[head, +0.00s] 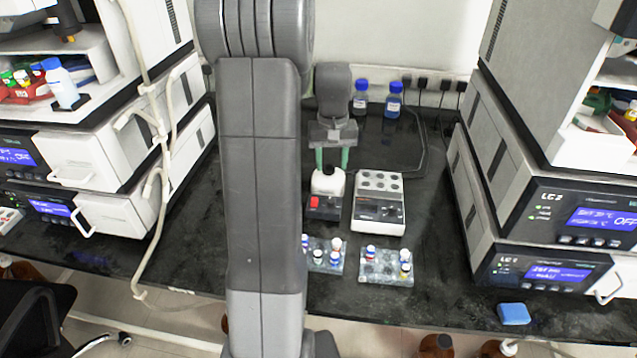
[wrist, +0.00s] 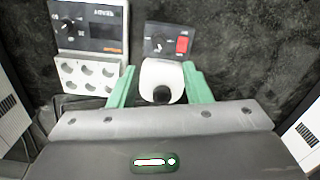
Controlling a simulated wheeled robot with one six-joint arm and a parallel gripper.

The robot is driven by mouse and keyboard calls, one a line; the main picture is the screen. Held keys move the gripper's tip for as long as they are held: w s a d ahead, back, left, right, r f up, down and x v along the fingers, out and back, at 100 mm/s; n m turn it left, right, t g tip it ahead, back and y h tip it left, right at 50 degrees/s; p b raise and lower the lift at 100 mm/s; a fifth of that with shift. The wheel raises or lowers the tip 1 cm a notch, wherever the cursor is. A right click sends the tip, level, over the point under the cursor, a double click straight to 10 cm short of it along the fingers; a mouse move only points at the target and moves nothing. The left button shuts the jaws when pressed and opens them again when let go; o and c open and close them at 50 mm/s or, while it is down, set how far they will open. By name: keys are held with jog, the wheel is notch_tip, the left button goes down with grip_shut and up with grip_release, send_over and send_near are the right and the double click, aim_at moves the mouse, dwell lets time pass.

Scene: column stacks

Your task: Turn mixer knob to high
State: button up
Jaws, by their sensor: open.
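The mixer (head: 327,207) stands on the dark bench, with a white head, a black cup on top and a dark front panel. In the wrist view the mixer's white head (wrist: 161,76) lies between my fingers, and its panel is beyond it. The mixer knob (wrist: 157,47) is small and dark with light marks, beside a red switch (wrist: 182,45); its exact setting is too small to read. My gripper (wrist: 159,70) is open, with one green finger on each side of the white head, holding nothing. In the head view my gripper (head: 331,164) is above and behind the mixer; contact cannot be told.
A white block heater (head: 378,202) with round wells and its own knob stands close to the mixer's right. Two vial racks (head: 323,254) (head: 387,266) lie in front. Blue-capped bottles (head: 393,101) stand behind. Instrument stacks (head: 560,215) flank the bench; a blue block (head: 513,314) lies front right.

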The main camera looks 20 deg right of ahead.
aim_at(331, 200)
jog(key=f, duration=1.3)
jog(key=shift+w+d+f, duration=0.3)
jog(key=shift+w+f, duration=0.05)
jog(key=shift+f, duration=0.05)
grip_shut()
